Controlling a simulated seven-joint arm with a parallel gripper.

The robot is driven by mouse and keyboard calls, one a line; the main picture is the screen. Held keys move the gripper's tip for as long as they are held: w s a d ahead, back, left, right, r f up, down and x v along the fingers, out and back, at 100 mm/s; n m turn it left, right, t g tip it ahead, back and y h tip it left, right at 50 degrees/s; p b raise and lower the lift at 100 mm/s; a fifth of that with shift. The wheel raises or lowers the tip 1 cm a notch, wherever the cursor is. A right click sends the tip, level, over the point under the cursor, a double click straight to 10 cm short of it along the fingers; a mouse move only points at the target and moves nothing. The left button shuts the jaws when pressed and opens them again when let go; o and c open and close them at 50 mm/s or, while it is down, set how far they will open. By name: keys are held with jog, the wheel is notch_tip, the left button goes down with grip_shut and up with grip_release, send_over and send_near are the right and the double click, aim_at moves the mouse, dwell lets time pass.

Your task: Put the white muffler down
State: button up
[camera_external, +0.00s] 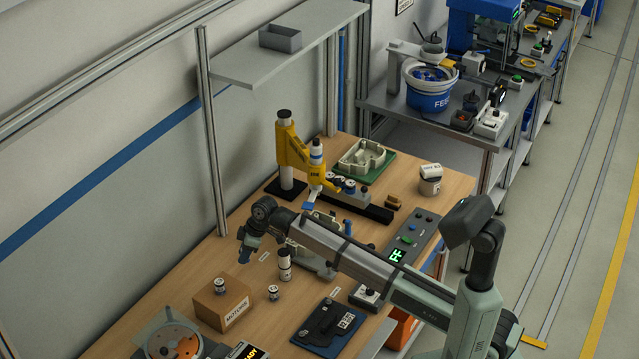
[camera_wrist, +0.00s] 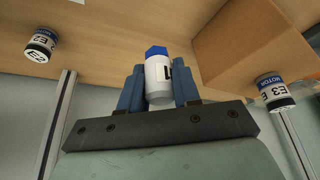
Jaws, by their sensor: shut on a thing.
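The white muffler (camera_wrist: 159,82) is a small white cylinder with a blue end and a black mark, partly hidden by the fingers. My gripper (camera_wrist: 157,88) is shut on it, one blue finger on each side. The blue end points away from the hand, toward the wooden bench. In the external view, the end of my arm is above the left part of the bench (camera_external: 150,300). The muffler is hard to make out there, and I cannot tell its exact height above the wood.
A cardboard box (camera_external: 222,306) is close by, also in the wrist view (camera_wrist: 245,55). Motors stand on it (camera_external: 220,286) and beside it (camera_external: 273,293). A white cylinder (camera_external: 285,264) is near my arm. A yellow press (camera_external: 291,150) and green tray (camera_external: 368,172) are farther back.

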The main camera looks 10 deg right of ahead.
jog(key=w+a+r+n, duration=0.2)
jog(key=w+a, duration=0.6)
jog(key=a, duration=0.1)
jog(key=n+g, duration=0.2)
send_near(214, 269)
jog(key=shift+x, duration=2.85)
jog(key=shift+s+a, duration=0.1)
jog(key=shift+s, duration=0.05)
jog(key=o, duration=1.1)
jog(key=shift+f, duration=0.1)
jog(key=v, duration=1.2)
jog(key=shift+s+a, duration=0.1)
jog(key=shift+s, duration=0.2)
jog(key=shift+r, duration=0.25)
